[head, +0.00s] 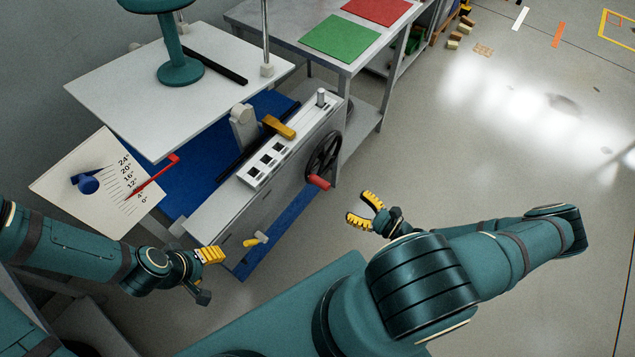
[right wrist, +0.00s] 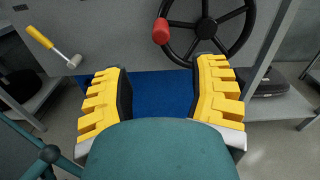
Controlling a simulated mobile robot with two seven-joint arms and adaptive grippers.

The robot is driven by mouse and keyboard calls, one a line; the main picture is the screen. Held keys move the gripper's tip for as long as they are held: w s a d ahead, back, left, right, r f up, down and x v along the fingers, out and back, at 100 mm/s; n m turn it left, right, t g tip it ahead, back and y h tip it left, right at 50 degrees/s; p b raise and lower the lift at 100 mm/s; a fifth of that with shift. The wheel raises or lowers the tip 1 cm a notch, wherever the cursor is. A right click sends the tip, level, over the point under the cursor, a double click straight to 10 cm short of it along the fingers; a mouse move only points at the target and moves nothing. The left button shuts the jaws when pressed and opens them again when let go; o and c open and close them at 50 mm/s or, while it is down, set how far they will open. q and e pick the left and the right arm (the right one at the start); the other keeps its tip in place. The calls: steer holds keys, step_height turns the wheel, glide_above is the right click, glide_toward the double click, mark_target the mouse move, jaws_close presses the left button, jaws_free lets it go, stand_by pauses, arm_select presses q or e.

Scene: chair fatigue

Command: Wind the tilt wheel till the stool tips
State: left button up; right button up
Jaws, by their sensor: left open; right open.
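The tilt wheel (head: 323,156) is a black spoked handwheel on the right end of the grey machine's front, with a red handle (head: 318,182) at its lower edge. In the right wrist view the wheel (right wrist: 206,28) and its red handle (right wrist: 161,31) are just beyond my fingers. The green stool (head: 180,67) stands upright on the white tilting plate; its seat is cut off at the top. My left gripper (head: 210,270) is at the machine's lower left front, open.
A yellow-handled lever (head: 256,240) sticks out of the machine's front, left of the wheel. A grey table (head: 290,40) with green and red mats stands behind.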

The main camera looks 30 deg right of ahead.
mark_target(310, 176)
steer(key=b+x, duration=0.1)
steer(key=x, duration=1.2)
steer(key=shift+w+b, duration=0.3)
steer(key=shift+w, duration=0.05)
